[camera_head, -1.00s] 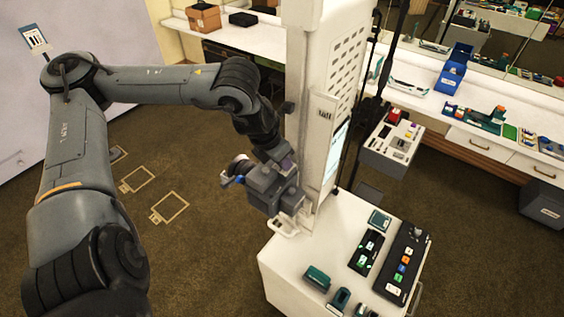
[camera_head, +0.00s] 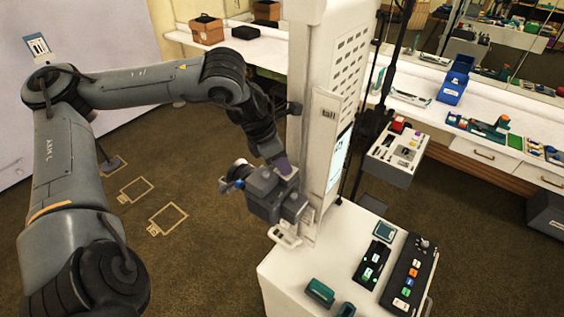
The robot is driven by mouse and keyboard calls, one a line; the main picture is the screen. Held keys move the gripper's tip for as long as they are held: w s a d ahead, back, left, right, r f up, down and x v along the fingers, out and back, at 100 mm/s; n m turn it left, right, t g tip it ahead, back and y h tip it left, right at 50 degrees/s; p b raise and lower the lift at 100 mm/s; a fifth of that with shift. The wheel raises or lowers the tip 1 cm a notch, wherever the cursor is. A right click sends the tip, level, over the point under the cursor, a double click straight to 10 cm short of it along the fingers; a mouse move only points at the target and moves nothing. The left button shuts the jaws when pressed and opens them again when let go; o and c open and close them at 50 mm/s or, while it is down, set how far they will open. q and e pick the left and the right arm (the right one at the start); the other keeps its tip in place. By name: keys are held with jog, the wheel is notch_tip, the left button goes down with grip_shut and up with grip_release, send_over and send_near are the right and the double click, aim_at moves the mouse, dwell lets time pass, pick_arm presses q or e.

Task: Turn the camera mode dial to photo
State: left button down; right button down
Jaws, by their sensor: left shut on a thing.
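My left gripper (camera_head: 299,215) is a grey boxy hand at the side of the white column (camera_head: 308,110). Its fingers point down and right, close against the lower part of the column. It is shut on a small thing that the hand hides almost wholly. I cannot make out the mode dial or its pointer, nor which mode it is set to. A lit screen (camera_head: 340,160) faces right on the column; its text is too small to read. My right gripper is out of view.
Below the column, a white cart top (camera_head: 310,263) carries a black panel with coloured buttons (camera_head: 409,272), a smaller black panel (camera_head: 371,265) and a teal device (camera_head: 319,292). A pale handle (camera_head: 285,239) sits just under my gripper. A long white counter (camera_head: 420,85) runs behind.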

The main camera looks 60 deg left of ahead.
pick_arm(q)
jog(key=c, duration=0.9)
grip_release()
jog(key=shift+r, duration=0.1)
jog(key=d+v, duration=0.1)
jog(key=v, duration=0.9)
jog(key=shift+s+a+r+b, duration=0.2)
jog(key=shift+a+r+b, duration=0.1)
jog(key=shift+a+b, duration=0.15)
